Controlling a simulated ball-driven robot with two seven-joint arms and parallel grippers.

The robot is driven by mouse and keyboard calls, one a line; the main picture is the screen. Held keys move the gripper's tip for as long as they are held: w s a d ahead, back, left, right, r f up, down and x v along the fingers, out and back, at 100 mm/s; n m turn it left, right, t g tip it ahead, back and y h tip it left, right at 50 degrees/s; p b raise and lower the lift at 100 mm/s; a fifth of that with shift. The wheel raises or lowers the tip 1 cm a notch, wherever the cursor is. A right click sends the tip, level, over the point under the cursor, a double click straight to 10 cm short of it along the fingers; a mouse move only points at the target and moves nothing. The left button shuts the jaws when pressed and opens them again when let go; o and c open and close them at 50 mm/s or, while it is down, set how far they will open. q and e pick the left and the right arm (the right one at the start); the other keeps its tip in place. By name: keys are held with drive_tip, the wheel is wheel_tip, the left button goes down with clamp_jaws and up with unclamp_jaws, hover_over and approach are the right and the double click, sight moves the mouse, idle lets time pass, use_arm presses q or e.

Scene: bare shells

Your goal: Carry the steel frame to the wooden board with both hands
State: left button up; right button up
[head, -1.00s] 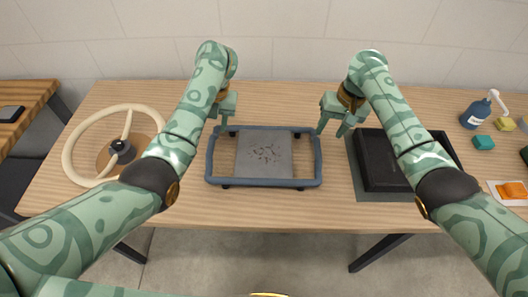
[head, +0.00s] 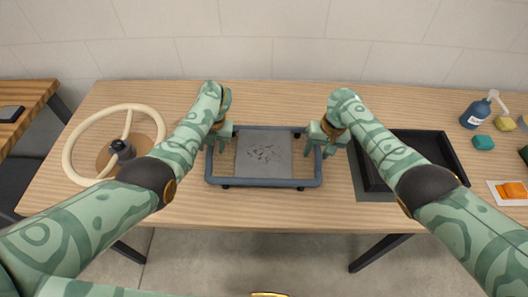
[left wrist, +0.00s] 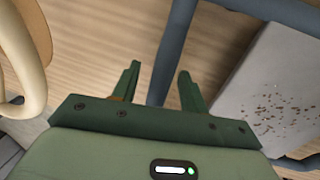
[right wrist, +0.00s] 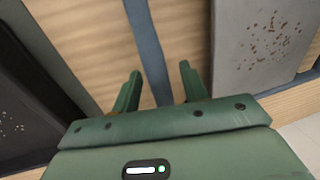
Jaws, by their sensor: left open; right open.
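The steel frame (head: 262,183) is a blue-grey rectangular rim on short dark feet, standing on the table around a grey speckled plate (head: 262,152). My left gripper (head: 218,150) is open at its left end bar; in the left wrist view that bar (left wrist: 172,55) runs between the open fingers (left wrist: 157,80). My right gripper (head: 318,152) is open at the right end bar; in the right wrist view that bar (right wrist: 146,40) also runs between the fingers (right wrist: 158,82). I cannot tell whether the fingers touch the bars. A round brown wooden piece (head: 145,146) lies inside a cream ring; I cannot tell if it is the board.
The cream ring (head: 68,150) with a dark hub lies left of the frame. A black tray (head: 445,150) on a dark mat (head: 375,196) lies close on the right. A blue pump bottle (head: 474,114) and small coloured blocks stand far right. Table front is clear.

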use_arm(q)
clamp_jaws()
use_arm(e)
clamp_jaws()
drive_tip(key=shift+r, duration=0.1)
idle(0.9)
